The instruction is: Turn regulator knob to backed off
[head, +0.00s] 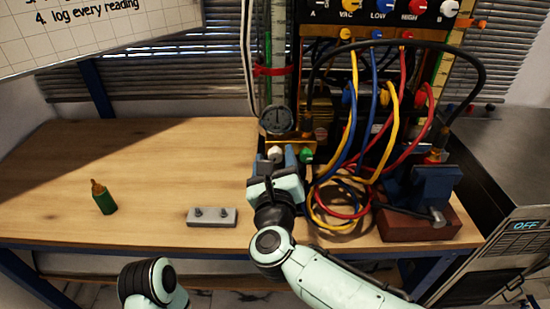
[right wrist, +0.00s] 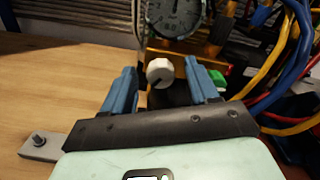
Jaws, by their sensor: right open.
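The white regulator knob (right wrist: 160,72) sits below the round dial gauge (right wrist: 173,15) in the right wrist view. In the head view the knob (head: 275,154) shows at the rig's lower left, under the gauge (head: 277,120). My right gripper (head: 279,160) is open in front of the knob. In the right wrist view its blue fingers (right wrist: 160,80) stand apart, one on each side of the knob, with visible gaps. A dark mark shows on the knob's lower left. My left gripper is not in view.
A green knob (head: 306,155) sits just right of the white one. Blue, yellow and red hoses (head: 350,190) loop close on the right. A blue vise (head: 425,190) stands beyond them. A grey plate (head: 212,217) and a green bottle (head: 103,197) are on the left of the bench.

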